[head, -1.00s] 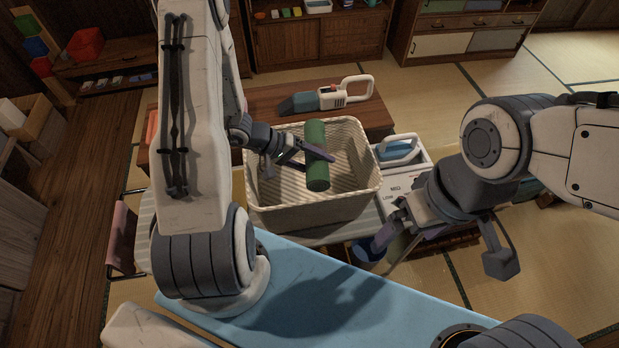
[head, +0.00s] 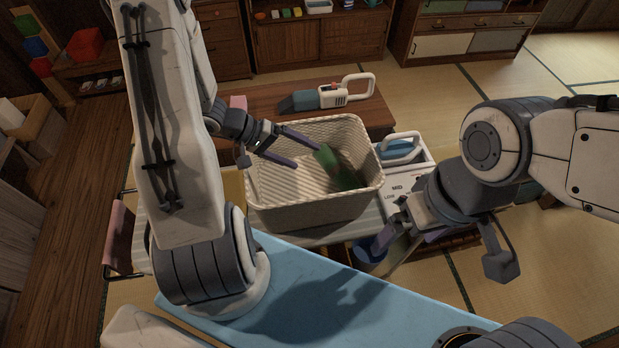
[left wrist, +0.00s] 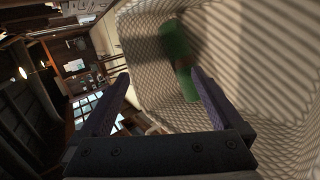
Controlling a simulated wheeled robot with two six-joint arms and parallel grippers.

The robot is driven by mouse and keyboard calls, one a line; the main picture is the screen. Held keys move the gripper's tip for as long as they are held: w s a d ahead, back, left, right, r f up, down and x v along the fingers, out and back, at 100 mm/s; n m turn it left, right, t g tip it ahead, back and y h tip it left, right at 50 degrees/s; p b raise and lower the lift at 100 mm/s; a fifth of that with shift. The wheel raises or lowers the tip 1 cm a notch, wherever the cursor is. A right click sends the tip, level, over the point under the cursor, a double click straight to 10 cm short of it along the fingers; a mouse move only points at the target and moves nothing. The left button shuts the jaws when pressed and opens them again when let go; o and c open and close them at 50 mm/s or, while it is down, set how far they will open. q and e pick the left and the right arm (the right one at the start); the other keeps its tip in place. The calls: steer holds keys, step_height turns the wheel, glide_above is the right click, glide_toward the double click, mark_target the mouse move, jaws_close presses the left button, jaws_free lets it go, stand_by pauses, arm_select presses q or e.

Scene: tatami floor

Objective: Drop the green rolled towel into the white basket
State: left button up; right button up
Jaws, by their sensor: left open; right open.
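The green rolled towel (head: 338,168) lies inside the white basket (head: 262,211), towards its right side. It also shows in the left wrist view (left wrist: 178,62), against the basket's inner surface. My left gripper (head: 303,154) is open and empty over the left part of the basket, apart from the towel. Its two fingers frame the lower part of the left wrist view (left wrist: 160,82). My right gripper (head: 390,252) is open to the right of the basket, in front of the white box; its fingers are partly hidden by the arm.
A handheld vacuum (head: 325,97) lies on the wooden table (head: 262,99) behind the basket. A white box with a blue-topped iron-like item (head: 398,150) stands right of the basket. A blue cup-like container (head: 366,256) is near my right gripper. Tatami floor is open at the right.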

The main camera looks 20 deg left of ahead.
arm_select(q)
steer(key=shift+b+v, duration=0.4)
steer(key=shift+v, duration=1.9)
steer(key=p+x, duration=0.3)
steer(key=x, duration=0.7)
step_height(320, 180, up, 5)
steer(key=shift+w+d+f+p, duration=0.1)
steer(key=shift+d+f+p, duration=0.1)
steer(key=shift+p, duration=0.65)
steer(key=shift+f, duration=0.1)
